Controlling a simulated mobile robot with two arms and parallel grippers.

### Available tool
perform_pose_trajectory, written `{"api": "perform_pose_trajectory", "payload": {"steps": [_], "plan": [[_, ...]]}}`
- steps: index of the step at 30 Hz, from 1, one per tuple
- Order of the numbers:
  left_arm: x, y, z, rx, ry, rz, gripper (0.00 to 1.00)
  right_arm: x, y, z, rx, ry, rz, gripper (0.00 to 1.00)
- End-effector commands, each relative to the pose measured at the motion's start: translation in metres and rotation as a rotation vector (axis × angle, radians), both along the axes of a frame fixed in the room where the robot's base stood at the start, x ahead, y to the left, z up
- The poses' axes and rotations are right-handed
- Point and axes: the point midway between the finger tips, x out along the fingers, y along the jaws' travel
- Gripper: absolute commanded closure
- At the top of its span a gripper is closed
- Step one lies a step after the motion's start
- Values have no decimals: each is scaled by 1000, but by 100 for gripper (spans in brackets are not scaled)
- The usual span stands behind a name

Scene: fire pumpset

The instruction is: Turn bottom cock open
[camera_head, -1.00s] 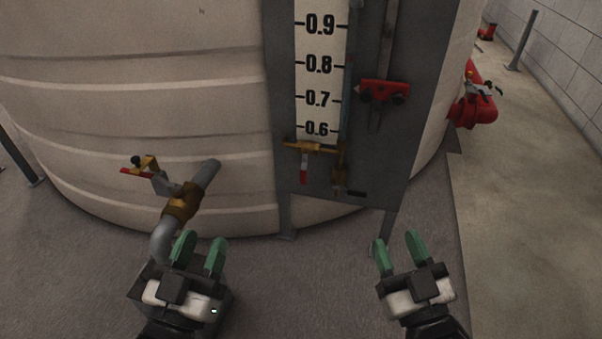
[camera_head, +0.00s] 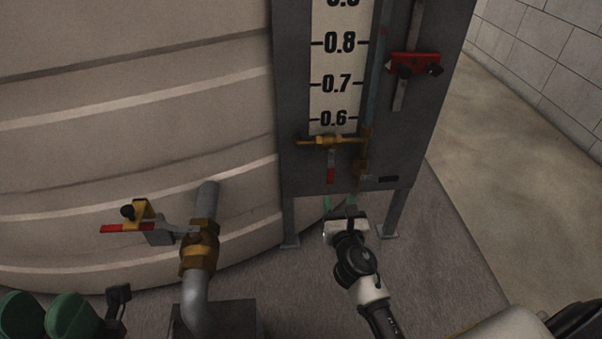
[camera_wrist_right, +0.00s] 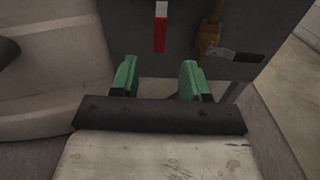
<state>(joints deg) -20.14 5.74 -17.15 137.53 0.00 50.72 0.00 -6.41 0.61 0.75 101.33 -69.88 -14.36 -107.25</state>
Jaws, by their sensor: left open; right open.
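A brass cock (camera_head: 331,141) sits at the foot of the level gauge, below the 0.6 mark. Its red-and-white handle (camera_head: 331,174) hangs straight down. A second brass fitting (camera_head: 361,168) sits lower right of it, with a black lever (camera_head: 382,179) pointing right. My right gripper (camera_head: 340,201) is below the red handle, its fingers partly hidden in the head view. In the right wrist view, my right gripper (camera_wrist_right: 158,78) is open and empty, and the red handle (camera_wrist_right: 160,36) hangs ahead between its fingers, apart from them. My left gripper (camera_head: 47,312) is open at the lower left corner.
A grey pipe with a large brass valve (camera_head: 199,248) and a red-ended lever (camera_head: 125,228) stands left of the gauge, near my left gripper. The pale tank (camera_head: 130,120) fills the left. The gauge panel (camera_head: 297,95) stands on legs. Clear floor lies right.

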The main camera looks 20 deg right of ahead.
Motion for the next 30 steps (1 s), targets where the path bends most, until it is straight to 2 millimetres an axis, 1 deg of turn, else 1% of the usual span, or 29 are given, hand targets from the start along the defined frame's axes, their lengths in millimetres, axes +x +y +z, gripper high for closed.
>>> {"api": "perform_pose_trajectory", "payload": {"steps": [2, 5, 8, 15, 19, 24, 30], "plan": [[-2, 0, -1, -5, -15, -1, 57, 3, -3, -3, -44, 13, -8, 54], [-3, 0, -1, -6, -18, -1, 57, 12, -5, -3, -54, 14, -9, 54], [-2, 1, -3, -6, -17, -1, 57, 27, -9, -2, -53, 13, -9, 54], [-2, 0, -13, -5, -16, -1, 57, 72, -20, -4, -50, 12, -8, 54], [-2, 0, -17, -4, -19, 0, 57, 90, -25, -4, -49, 12, -7, 54], [0, 0, -16, -3, -28, -1, 57, 103, -29, -3, -48, 13, -7, 54], [0, 0, -16, -1, -26, -1, 57, 106, -29, -2, -47, 13, -7, 54]]}}
